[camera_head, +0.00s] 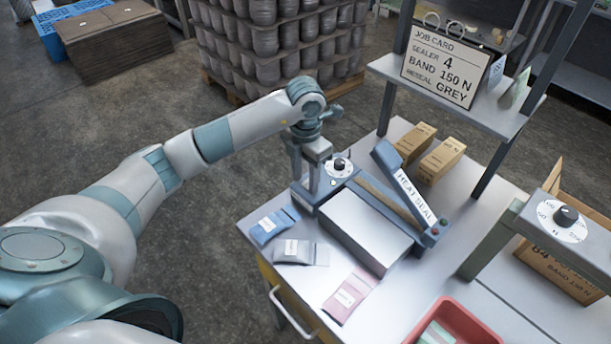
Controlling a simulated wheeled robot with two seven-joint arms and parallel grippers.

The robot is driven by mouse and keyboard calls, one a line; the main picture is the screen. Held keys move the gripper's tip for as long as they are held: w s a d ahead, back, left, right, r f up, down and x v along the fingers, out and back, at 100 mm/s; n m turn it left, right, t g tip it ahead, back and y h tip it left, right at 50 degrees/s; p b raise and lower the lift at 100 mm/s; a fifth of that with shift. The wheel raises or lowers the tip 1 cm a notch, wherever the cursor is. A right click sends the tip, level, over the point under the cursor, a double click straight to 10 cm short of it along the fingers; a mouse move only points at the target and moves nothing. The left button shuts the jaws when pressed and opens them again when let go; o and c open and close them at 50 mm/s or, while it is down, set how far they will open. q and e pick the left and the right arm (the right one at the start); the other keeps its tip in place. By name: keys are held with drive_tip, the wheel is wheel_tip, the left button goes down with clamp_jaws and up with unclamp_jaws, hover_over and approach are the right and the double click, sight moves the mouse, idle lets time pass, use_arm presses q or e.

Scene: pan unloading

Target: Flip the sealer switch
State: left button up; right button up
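The heat sealer (370,228) stands on the grey bench, with its lid arm marked HEAT SEAL (408,190) tilted up at an angle. A round dial with a black knob (340,165) sits at its back left corner. My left gripper (306,187) points down at the sealer's left end, beside the dial. Its two fingers look apart, with nothing seen between them. I cannot make out the switch; the gripper covers part of that end. A job card (446,67) on the shelf reads sealer 4, band 150 N, reseal grey. My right gripper is out of view.
Blue (275,226), grey (301,252) and pink (350,294) pouches lie along the bench's near left edge. A red tray (490,335) is at the front. Small cartons (440,159) stand behind the sealer. A second dial (565,215) on a frame stands at right.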

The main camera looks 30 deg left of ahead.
use_arm(q)
drive_tip(key=shift+c, duration=0.3)
clamp_jaws()
drive_tip(key=shift+w+d+g+b, duration=0.1)
drive_tip(key=shift+w+g+b, duration=0.15)
drive_tip(key=shift+g, duration=0.35)
drive_tip(key=shift+w+r+g+y, duration=0.15)
drive_tip(key=shift+g+y, duration=0.35)
drive_tip(key=shift+g, duration=0.3)
drive_tip(key=shift+o, duration=0.3)
unclamp_jaws()
drive_tip(key=shift+r, duration=0.15)
